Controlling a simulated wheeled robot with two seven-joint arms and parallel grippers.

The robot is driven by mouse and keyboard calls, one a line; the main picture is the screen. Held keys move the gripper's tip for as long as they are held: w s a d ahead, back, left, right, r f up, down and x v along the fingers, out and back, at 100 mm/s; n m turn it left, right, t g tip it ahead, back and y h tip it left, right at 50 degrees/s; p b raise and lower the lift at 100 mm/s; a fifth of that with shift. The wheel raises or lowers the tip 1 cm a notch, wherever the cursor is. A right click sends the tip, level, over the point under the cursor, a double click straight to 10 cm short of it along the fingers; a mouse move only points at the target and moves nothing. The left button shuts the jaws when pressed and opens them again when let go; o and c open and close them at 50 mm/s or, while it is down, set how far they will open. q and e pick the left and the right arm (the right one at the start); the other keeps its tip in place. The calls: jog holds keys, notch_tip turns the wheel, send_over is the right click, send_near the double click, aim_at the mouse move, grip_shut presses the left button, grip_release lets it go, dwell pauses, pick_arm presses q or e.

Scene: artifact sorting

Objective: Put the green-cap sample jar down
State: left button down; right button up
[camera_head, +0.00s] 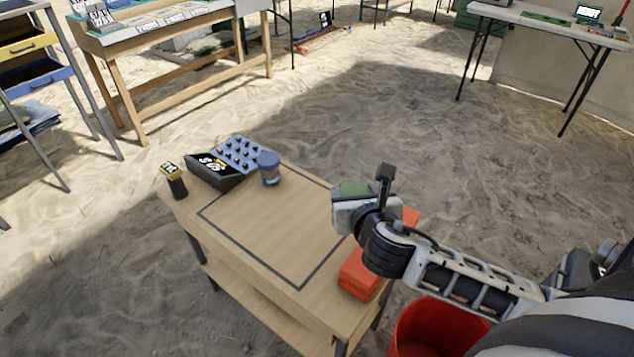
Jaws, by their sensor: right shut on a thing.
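My right gripper (350,215) comes in from the lower right and hangs over the right part of the small wooden table (262,232). It is shut on the green-cap sample jar (353,188). Only a patch of the green cap shows; the gripper and wrist hide the rest of the jar. I cannot tell whether the jar touches the table top. A dark outlined rectangle marks the middle of the table, and its inside is bare. My left gripper is not in view.

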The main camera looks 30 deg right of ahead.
jog(key=x, duration=0.3)
jog(key=b+x, duration=0.1)
jog(key=x, duration=0.2)
jog(key=a+b+x, duration=0.1)
jog(key=x, duration=0.3)
jog(key=shift+w+f, duration=0.1)
jog(key=shift+f, duration=0.1)
jog(key=w+f+b, duration=0.1)
jog(key=f, duration=0.1)
jog(key=w+f+b, duration=0.1)
jog(key=f, duration=0.2)
jog(key=w+d+f+b, duration=0.1)
jog(key=w+f, duration=0.1)
jog(key=f, duration=0.1)
jog(key=shift+w+f, duration=0.15)
jog(key=shift+f, duration=0.25)
jog(key=shift+r, duration=0.15)
jog(key=o, duration=1.5)
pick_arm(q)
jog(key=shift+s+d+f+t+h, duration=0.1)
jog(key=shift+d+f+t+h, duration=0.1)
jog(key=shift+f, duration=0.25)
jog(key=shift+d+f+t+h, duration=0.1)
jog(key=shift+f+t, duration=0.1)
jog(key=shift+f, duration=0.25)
